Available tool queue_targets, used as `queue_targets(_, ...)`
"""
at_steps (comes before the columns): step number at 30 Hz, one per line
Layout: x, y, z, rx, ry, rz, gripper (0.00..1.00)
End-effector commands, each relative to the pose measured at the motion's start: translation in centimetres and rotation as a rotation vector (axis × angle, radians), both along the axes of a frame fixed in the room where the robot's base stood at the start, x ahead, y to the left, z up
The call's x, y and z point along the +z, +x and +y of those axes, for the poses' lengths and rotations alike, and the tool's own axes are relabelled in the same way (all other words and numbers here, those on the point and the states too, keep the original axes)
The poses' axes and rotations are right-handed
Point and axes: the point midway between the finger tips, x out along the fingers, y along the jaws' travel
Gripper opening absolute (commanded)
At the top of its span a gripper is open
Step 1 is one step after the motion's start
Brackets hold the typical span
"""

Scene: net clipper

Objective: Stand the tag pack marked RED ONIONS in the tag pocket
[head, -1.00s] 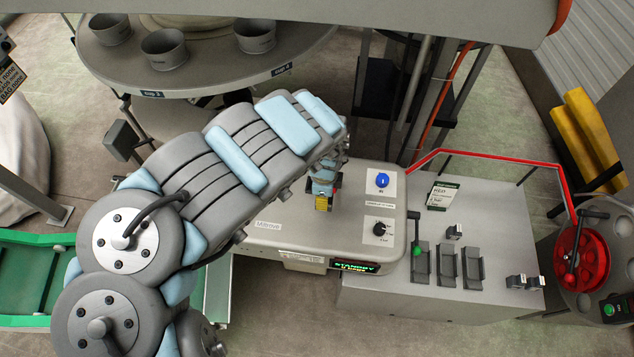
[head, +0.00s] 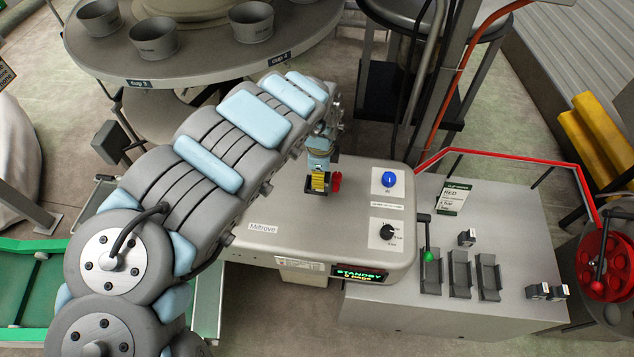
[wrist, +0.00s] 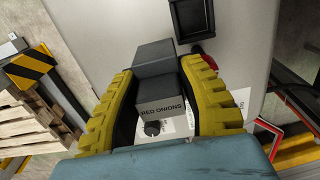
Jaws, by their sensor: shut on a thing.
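The dark grey tag pack marked RED ONIONS (wrist: 158,107) sits between the yellow fingers of my gripper (wrist: 160,105) in the wrist view, its label facing the camera. My gripper (head: 319,182) is shut on it, above the top of the grey machine in the head view. There the pack itself is hard to make out. A black, square-framed recess, which looks like the tag pocket (wrist: 196,20), shows on the machine top beyond the pack in the wrist view. The pack appears apart from it.
A red part (head: 337,181) stands right beside my gripper. The machine (head: 290,225) has a blue button (head: 389,179), a black knob (head: 386,231) and a STANDBY display (head: 360,274). On the bench (head: 520,220) are small blocks (head: 467,237), slotted holders (head: 460,274) and a card (head: 453,198).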

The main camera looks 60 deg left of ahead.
Motion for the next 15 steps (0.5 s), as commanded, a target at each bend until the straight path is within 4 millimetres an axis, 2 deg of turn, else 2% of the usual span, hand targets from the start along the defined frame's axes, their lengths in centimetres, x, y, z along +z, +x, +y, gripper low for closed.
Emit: queue_targets(15,-3.3,1.2,2.9,-0.003,-0.008,-0.002,0.02)
